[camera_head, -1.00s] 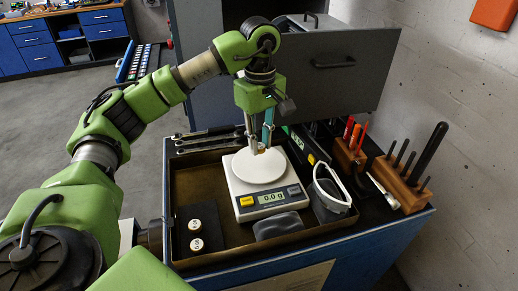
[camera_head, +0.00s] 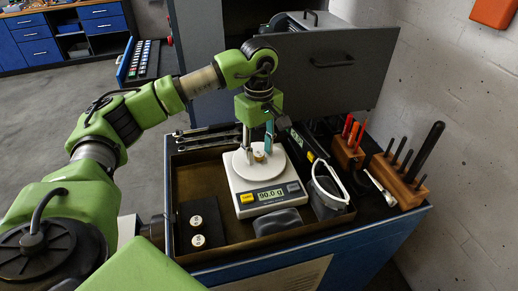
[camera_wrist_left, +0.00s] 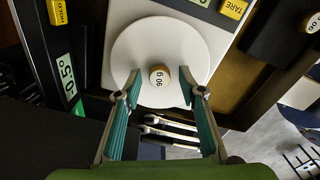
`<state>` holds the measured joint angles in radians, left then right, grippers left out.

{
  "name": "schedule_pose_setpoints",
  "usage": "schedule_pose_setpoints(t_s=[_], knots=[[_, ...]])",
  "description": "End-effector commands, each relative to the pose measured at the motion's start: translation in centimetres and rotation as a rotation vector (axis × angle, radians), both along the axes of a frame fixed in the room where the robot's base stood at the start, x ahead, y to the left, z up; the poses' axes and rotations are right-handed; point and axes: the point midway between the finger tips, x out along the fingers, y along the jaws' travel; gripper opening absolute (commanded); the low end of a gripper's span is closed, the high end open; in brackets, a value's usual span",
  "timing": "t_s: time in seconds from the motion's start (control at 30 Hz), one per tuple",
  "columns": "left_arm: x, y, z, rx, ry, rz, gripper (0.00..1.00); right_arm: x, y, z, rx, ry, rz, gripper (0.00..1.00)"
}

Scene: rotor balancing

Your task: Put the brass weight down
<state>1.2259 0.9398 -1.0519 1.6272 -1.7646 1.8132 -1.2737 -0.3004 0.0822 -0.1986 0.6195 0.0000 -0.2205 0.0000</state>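The brass weight (camera_head: 259,156), marked 90 g on its pale top, stands upright on the round white pan (camera_head: 272,173) of the scale (camera_head: 246,198). The scale's display reads 90.0 g. In the left wrist view the weight (camera_wrist_left: 159,76) sits on the pan (camera_wrist_left: 140,50), just ahead of the gap between my fingertips. My left gripper (camera_head: 258,153) is open, with teal-lined fingers (camera_wrist_left: 166,93) spread wide and clear of the weight on both sides. My right gripper is not in view.
The scale stands in a shallow brown tray (camera_head: 203,165). Two pale-topped weights (camera_head: 197,230) stand on a dark block at left. Wrenches (camera_head: 208,137) lie behind; a wooden tool holder (camera_head: 398,186) stands right.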

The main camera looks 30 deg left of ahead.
Motion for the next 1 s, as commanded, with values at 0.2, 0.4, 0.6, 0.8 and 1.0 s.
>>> schedule_pose_setpoints(t_s=[0.2,0.4,0.6,0.8,1.0], knots=[[0.0,0.0,0.5,0.000,-0.001,0.000,0.37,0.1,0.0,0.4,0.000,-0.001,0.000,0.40],[0.2,-0.1,3.3,-0.001,-0.007,-0.001,0.37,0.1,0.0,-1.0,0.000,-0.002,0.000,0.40],[0.1,-0.1,8.3,-0.001,-0.006,0.000,0.37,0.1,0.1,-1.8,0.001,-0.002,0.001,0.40],[0.1,0.0,11.1,0.001,-0.003,0.001,0.37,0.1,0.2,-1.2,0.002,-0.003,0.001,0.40],[0.0,0.0,12.3,0.000,-0.001,0.000,0.37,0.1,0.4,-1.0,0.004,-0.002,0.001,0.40]])
